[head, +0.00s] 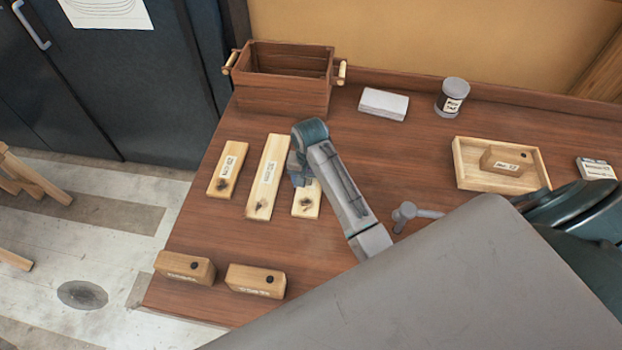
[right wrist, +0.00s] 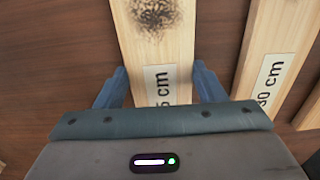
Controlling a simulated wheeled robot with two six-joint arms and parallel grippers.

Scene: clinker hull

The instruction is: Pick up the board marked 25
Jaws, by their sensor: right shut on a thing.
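My right gripper (head: 298,172) reaches down over the board on the right of a row of three. It is shut on that pale board (head: 306,205), with a blue finger at each long edge in the right wrist view (right wrist: 160,85). The board's label (right wrist: 160,85) reads "5 cm", its first part hidden by my gripper. A dark smudge marks the wood. Whether the board still touches the table is unclear. A longer board (head: 267,175), labelled 30 cm in the right wrist view (right wrist: 272,75), lies beside it. My left gripper is not in view.
A shorter labelled board (head: 228,168) lies at the left of the row. A wooden crate (head: 283,98) stands behind. Two wooden blocks (head: 185,267) (head: 255,280) sit at the front edge. A tray (head: 470,180) with a block, a jar (head: 452,97) and a pale block (head: 384,104) stand right.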

